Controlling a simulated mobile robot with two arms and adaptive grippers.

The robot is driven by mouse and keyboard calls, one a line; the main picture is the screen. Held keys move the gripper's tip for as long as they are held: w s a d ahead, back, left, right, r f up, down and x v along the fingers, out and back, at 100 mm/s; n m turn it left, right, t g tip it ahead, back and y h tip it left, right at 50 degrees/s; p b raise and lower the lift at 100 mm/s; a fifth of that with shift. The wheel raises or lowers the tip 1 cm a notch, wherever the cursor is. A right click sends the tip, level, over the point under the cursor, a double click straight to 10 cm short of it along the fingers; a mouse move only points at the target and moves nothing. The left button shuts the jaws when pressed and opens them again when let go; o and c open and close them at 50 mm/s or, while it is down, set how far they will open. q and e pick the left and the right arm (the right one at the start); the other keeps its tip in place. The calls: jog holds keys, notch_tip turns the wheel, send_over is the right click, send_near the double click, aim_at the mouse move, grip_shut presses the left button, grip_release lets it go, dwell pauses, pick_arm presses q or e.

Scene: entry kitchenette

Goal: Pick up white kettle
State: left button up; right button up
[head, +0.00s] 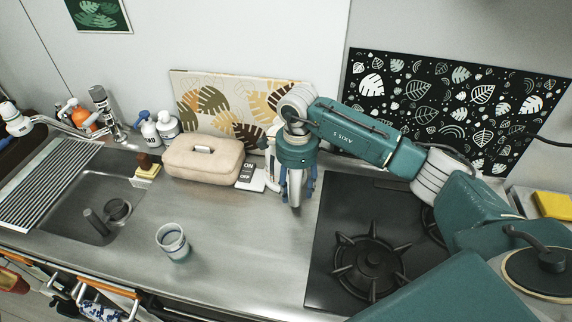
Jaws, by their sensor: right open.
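A white object (270,149), which looks like the white kettle, stands at the back of the counter, left of the stove. Only a narrow part of it shows; my right gripper and wrist hide the rest. My right gripper (297,196) is open and points down in front of it, close to the stove's left edge. I cannot tell whether the fingers touch the kettle or are around it. My left gripper is not in view.
A beige box with a handle (203,160) and an ON/OFF sign (246,176) stand left of the gripper. A cup (172,241) stands on the front counter. The stove (336,215) is right, the sink (70,222) left. The middle counter is clear.

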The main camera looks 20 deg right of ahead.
notch_tip(320, 180, down, 2)
jog(key=shift+f+p, duration=0.2)
jog(key=shift+p, duration=0.2)
jog(key=shift+w+f, duration=0.1)
jog(key=shift+f, duration=0.4)
grip_shut()
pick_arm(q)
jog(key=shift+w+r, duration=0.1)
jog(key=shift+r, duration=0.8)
pick_arm(e)
jog(key=shift+w+r, duration=0.15)
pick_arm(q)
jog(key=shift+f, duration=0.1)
pick_arm(e)
jog(key=shift+r, duration=0.15)
